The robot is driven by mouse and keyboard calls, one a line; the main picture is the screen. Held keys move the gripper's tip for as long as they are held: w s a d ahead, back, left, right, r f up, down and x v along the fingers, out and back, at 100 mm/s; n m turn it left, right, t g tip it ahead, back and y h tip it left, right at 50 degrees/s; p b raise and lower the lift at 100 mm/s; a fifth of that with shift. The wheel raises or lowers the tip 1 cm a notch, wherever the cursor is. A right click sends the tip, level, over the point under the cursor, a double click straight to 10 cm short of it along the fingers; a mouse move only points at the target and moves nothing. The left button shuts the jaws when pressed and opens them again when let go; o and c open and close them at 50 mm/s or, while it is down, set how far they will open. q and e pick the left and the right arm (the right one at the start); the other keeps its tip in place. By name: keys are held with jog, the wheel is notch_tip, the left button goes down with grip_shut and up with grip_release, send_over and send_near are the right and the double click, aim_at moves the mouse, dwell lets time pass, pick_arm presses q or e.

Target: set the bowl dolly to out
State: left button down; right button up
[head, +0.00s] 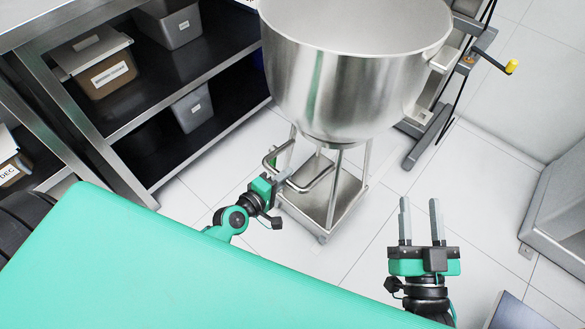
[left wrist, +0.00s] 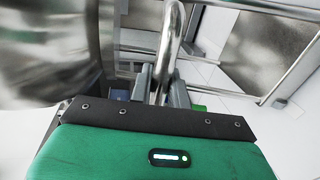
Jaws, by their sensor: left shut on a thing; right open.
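A large steel mixer bowl (head: 350,75) sits upright on the bowl dolly (head: 325,205), a metal frame with a low base plate on the floor. The dolly has a bent tube handle (head: 305,180) on its near left side. My left gripper (head: 283,178) is shut on this handle. In the left wrist view the handle tube (left wrist: 170,40) runs between the fingers (left wrist: 158,85), with the blurred bowl side (left wrist: 50,50) at the left. My right gripper (head: 421,220) is open and empty over the floor, to the right of the dolly.
A steel shelf unit (head: 150,115) with several labelled bins stands at the left. The mixer's frame with a yellow-knobbed crank (head: 511,66) is behind the bowl at the right. A grey metal stand (head: 560,215) is at the right edge. White tiled floor is clear between the dolly and that stand.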

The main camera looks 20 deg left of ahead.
pick_arm(q)
jog(key=shift+s+f, duration=0.15)
jog(key=shift+s, duration=0.15)
pick_arm(e)
jog(key=shift+w+d, duration=0.1)
jog(key=shift+w, duration=0.05)
pick_arm(q)
jog(key=c, duration=1.5)
grip_release()
jog(key=shift+s, duration=0.1)
jog(key=shift+o, duration=0.7)
jog(key=shift+a, duration=0.15)
jog(key=v, duration=1.4)
pick_arm(e)
jog(key=shift+d+r+t, duration=0.2)
jog(key=shift+r+t, duration=0.4)
jog(key=shift+r, duration=0.3)
jog(key=shift+a+f, duration=0.1)
